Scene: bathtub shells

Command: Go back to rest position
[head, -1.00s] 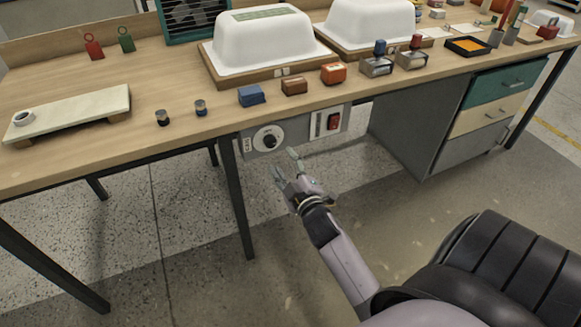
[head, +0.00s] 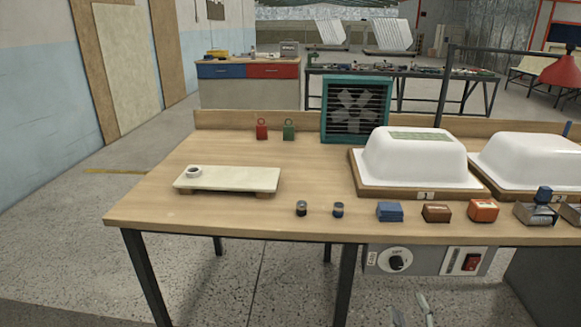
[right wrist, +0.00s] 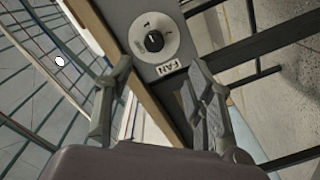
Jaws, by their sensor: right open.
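My right gripper (head: 411,308) shows only by its fingertips at the bottom edge of the head view, below the table's front edge. It is open and empty. The right wrist view shows its two fingers (right wrist: 162,66) spread apart. The fan dial (head: 396,261), a black knob on a pale round plate, is on the panel under the table, above the fingertips. In the right wrist view the dial (right wrist: 154,41) and its FAN label lie beyond the fingers, with no visible grip on the knob. My left gripper is not in view.
The wooden table (head: 250,215) carries white tub shells (head: 415,155), a teal fan (head: 355,110), a pale board (head: 228,178) and several small blocks and stamps along its front. A red switch (head: 471,262) sits right of the dial. Floor left of the table is clear.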

